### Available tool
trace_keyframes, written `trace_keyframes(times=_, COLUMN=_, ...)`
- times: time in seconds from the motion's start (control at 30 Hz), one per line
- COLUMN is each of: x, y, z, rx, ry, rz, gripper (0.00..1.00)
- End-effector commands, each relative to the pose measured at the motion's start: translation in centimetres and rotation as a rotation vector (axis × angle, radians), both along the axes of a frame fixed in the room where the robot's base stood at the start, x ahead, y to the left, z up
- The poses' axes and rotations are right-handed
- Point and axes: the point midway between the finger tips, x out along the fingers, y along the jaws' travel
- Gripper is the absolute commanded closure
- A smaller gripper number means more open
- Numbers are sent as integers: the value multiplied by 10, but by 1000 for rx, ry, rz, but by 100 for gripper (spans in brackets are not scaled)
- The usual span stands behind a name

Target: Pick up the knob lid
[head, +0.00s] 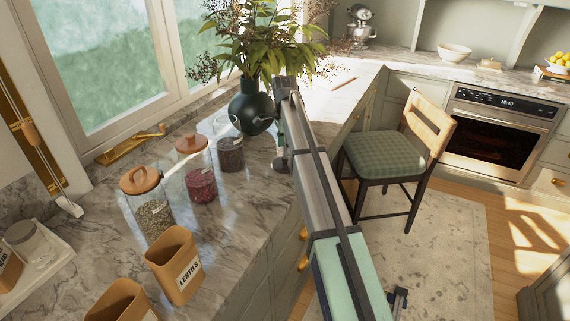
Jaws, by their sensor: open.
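The knob lid (190,143) is a round wooden lid with a small knob on top. It sits on a clear glass jar (203,188) with dark red contents, on the marble counter by the window. My gripper (281,165) hangs at the far end of my arm, to the right of the jars and low near the counter's right edge. It is open and apart from the lid. Its fingers are small and partly hidden by my arm.
A nearer jar carries a wooden lid with a loop handle (139,179). A jar with dark contents (230,154) stands between the knob-lid jar and my gripper. A plant in a dark vase (250,108) stands behind. A tan lentils canister (174,268) is in front.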

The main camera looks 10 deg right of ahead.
Motion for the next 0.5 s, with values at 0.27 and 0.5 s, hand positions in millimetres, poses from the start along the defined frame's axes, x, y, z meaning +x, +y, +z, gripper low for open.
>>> trace_keyframes(times=0.27, x=-2, y=-1, z=-17, rx=0, ry=2, rz=0, gripper=45)
trace_keyframes(times=0.5, x=-2, y=-2, z=-47, rx=0, ry=2, rz=0, gripper=45)
